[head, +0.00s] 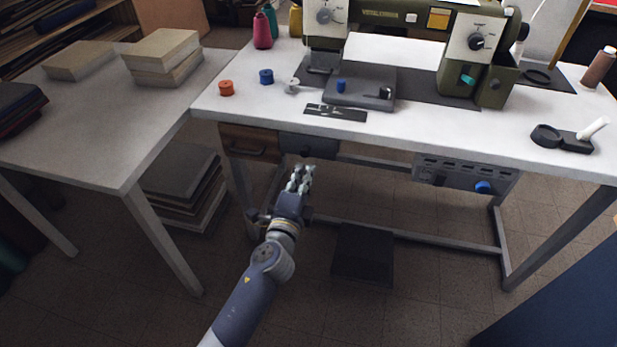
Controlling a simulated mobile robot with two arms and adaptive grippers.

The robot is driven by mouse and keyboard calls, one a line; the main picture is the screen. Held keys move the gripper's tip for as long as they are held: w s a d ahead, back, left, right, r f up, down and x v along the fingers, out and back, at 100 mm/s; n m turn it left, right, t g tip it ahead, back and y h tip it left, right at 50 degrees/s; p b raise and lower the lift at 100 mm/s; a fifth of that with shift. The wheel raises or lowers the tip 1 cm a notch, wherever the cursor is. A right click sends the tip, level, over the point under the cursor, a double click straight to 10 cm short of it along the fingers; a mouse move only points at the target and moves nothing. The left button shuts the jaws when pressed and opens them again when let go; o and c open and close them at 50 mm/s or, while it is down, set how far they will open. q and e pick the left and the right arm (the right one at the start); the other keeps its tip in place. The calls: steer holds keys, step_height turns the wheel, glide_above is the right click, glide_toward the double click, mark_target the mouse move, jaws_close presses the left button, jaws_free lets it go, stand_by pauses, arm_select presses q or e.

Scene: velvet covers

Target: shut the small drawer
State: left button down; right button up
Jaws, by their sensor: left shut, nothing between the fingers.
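The small drawer (248,145) has a brown wooden front with a dark pull. It hangs under the left front edge of the white sewing table (430,136). From this high angle I cannot tell how far its front stands out. My left gripper (301,176) is shut and empty. It is to the right of the drawer and a little lower in the picture, just below a grey box under the tabletop, and appears apart from the drawer front. My right gripper is not in view.
The grey box (309,148) sits right of the drawer. A control panel (464,175) with a blue knob hangs under the table further right. A side table (95,130) with board stacks stands at left. A black pedal (363,255) lies on the floor.

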arm_select(q)
steer(key=v, duration=1)
steer(key=shift+f, duration=0.15)
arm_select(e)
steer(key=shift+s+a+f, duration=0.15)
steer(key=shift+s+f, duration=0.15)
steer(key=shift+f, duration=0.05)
